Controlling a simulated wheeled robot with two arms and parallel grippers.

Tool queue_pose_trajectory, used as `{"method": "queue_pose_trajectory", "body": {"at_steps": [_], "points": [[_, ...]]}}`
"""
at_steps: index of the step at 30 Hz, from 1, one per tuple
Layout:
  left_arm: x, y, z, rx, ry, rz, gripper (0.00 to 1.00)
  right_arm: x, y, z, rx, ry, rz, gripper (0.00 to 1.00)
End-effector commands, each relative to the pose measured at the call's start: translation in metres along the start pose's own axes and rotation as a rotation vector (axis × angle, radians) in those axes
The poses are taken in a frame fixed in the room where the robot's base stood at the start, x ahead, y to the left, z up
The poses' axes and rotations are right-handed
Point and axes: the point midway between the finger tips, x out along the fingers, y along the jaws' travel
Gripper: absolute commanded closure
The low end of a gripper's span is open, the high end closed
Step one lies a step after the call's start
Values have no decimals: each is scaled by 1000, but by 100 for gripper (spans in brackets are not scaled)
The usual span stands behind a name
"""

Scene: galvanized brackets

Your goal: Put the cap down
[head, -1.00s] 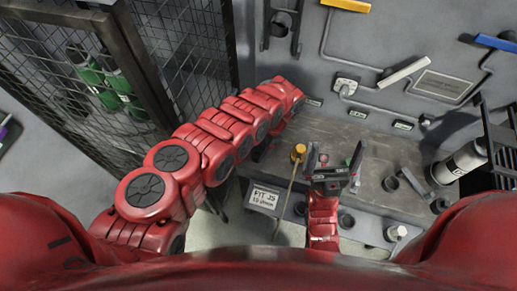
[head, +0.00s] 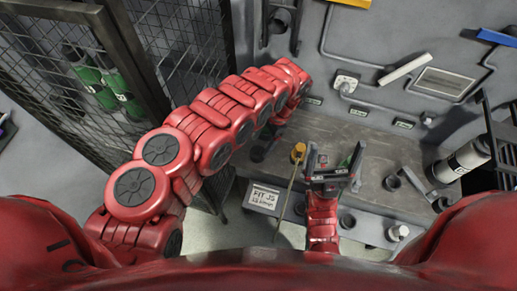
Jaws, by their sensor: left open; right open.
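A yellow-orange cap-like piece (head: 298,151) stands on the grey workbench (head: 385,150), with a thin rod or cord running down from it over the front edge. I cannot tell for sure that it is the cap. My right gripper (head: 334,158) is just right of it, apart from it, with its two fingers spread and nothing visibly held. My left gripper (head: 261,149) is at the bench's left end, left of the yellow piece, dark and mostly hidden by my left arm.
A mesh cage door (head: 125,80) with green cylinders (head: 100,75) behind it stands at left. A grey cylinder (head: 462,160) and dark round fittings (head: 391,183) are at the bench's right. A white-topped knob (head: 398,232) and a sign (head: 263,197) are at the front.

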Motion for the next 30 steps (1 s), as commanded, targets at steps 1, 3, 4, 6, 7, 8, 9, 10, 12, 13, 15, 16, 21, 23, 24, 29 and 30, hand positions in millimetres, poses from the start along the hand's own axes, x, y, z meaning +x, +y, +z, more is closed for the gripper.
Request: {"method": "queue_pose_trajectory", "body": {"at_steps": [1,3,4,6,7,8,9,10,12,13,15,16,21,23,24,29,30], "points": [[-7,-3,-1,-2,0,-5,21,-8,0,1,0,0,0,0],[-22,-2,-2,-1,1,-6,21,-15,-1,3,0,0,0,0],[-28,-2,-2,-2,2,-6,21,-18,-1,3,0,0,0,0],[-41,-2,-2,-2,4,-5,21,-24,-1,4,0,0,0,0],[-47,-1,-2,-2,3,-4,21,-26,-1,4,0,0,0,0],[-53,-1,-2,-2,2,-4,21,-28,-1,5,0,0,0,0],[-59,-2,-2,-2,3,-4,21,-30,-2,5,0,0,0,0],[-64,-2,-2,-2,5,-4,21,-31,-2,5,0,0,0,0],[-70,-1,-2,-1,3,-2,21,-33,-2,6,0,0,0,0],[-73,0,-1,-1,2,-1,21,-33,-2,6,0,0,0,0],[-76,0,0,0,-1,0,21,-34,-2,6,0,0,0,0],[-77,0,0,0,-2,0,21,-34,-2,6,0,0,0,0],[-78,0,0,0,-2,1,21,-33,-2,6,0,0,0,0],[-78,0,0,0,-2,1,21,-33,-2,6,0,0,0,0],[-78,0,0,0,-1,1,21,-33,-2,6,0,0,0,0],[-78,0,0,0,-1,0,21,-33,-2,6,0,0,0,0],[-78,0,0,0,-1,0,21,-33,-2,6,0,0,0,0]]}}
